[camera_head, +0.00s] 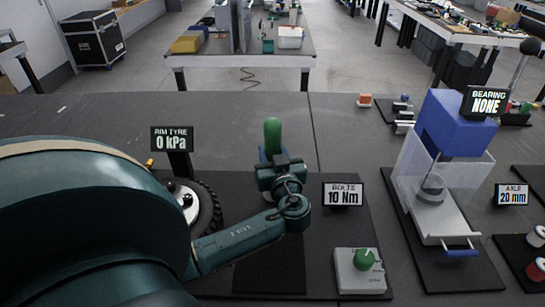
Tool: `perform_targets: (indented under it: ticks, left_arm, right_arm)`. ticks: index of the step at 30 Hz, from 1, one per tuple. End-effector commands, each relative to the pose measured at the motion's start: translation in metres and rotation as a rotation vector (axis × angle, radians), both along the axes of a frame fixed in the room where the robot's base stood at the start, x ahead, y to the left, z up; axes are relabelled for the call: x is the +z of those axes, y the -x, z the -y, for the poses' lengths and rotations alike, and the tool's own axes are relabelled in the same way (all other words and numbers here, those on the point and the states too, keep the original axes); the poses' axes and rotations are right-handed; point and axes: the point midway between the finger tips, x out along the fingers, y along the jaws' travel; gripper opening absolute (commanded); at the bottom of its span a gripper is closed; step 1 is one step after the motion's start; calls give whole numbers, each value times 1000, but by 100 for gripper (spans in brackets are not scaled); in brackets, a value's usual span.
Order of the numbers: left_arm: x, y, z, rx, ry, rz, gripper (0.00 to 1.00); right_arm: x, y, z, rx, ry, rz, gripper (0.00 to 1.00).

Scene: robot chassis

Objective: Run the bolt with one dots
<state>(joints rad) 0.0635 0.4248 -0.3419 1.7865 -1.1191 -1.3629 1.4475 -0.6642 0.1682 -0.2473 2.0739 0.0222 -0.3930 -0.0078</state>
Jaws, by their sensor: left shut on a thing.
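My left arm (238,240) comes in from the left and crosses the dark mat. A sign reading "BOLTS 10 Nm" (343,194) stands just right of the gripper. A grey box with a green knob (363,259) sits in front of that sign. No bolt or dot marking can be made out. My right gripper is not in view.
A tyre (207,210) with a "RIM TYRE 0 kPa" sign (172,139) is partly behind my arm. A blue-topped press (452,126) with a clear guard stands at right, near the "BEARING NONE" sign (486,102). The bench behind the gripper is clear.

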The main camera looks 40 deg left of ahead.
Motion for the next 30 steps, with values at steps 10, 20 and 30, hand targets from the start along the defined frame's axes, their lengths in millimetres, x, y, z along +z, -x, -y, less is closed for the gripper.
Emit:
perform_targets:
  ticks: [10,20,30]
  left_arm:
    - [62,-1,0,1,1,14,8]
    - [111,0,-1,1,-2,11,8]
    - [145,0,-1,1,-3,8,8]
  right_arm:
    - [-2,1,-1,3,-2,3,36]
    - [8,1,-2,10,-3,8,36]
    - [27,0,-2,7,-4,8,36]
